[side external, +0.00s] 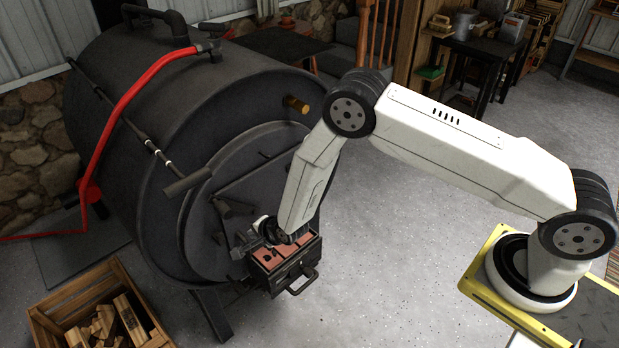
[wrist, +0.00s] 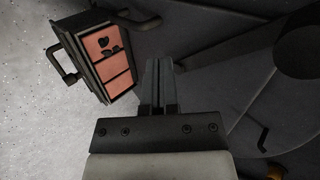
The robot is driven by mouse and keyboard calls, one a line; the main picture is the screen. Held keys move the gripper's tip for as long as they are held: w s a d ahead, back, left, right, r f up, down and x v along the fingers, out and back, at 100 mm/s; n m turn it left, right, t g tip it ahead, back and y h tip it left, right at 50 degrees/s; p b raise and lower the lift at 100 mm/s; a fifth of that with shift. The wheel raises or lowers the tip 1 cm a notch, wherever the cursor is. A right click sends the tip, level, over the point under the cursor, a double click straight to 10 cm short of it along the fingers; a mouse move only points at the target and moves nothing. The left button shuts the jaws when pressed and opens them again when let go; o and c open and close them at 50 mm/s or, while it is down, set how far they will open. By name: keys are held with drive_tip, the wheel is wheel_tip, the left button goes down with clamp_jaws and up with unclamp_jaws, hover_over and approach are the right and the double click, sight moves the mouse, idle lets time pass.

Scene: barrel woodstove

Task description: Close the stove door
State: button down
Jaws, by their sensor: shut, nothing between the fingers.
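The stove door (side external: 298,277) is a small dark box-shaped door with reddish brick lining and a bar handle. It stands open, out from the lower front of the barrel stove (side external: 165,215). In the wrist view the door (wrist: 92,62) is at the upper left, with its brick-lined side showing and its handle at its left. My gripper (side external: 250,243) is low at the stove front, beside the door's brick-lined side, and partly hides it. In the wrist view my gripper (wrist: 158,65) has its fingers together and empty, to the right of the door with a small gap in the picture. Contact cannot be told.
A wooden crate of split logs (side external: 100,320) stands on the floor at the lower left. A red hose (side external: 120,110) runs over the stove. The grey floor (side external: 400,260) right of the door is clear. A dark table with items (side external: 480,50) is at the back right.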

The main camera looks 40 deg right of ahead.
drive_tip(key=shift+v, duration=1.85)
drive_tip(key=shift+a, duration=0.15)
drive_tip(key=shift+r, duration=0.1)
drive_tip(key=s+d+r+n+g, duration=0.2)
drive_tip(key=s+d+r+n, duration=0.25)
drive_tip(key=r, duration=0.25)
drive_tip(key=s+d+r+n+g, duration=0.25)
drive_tip(key=d+r+n, duration=0.2)
drive_tip(key=r, duration=0.35)
drive_tip(key=s+d+r+n+g, duration=0.1)
drive_tip(key=s+d+r+n, duration=0.2)
drive_tip(key=s, duration=0.4)
drive_tip(key=s+d+r+n+g+h, duration=0.1)
drive_tip(key=s+d+r+n, duration=0.2)
drive_tip(key=s, duration=0.5)
drive_tip(key=shift+r+n, duration=0.3)
drive_tip(key=shift+n, duration=0.5)
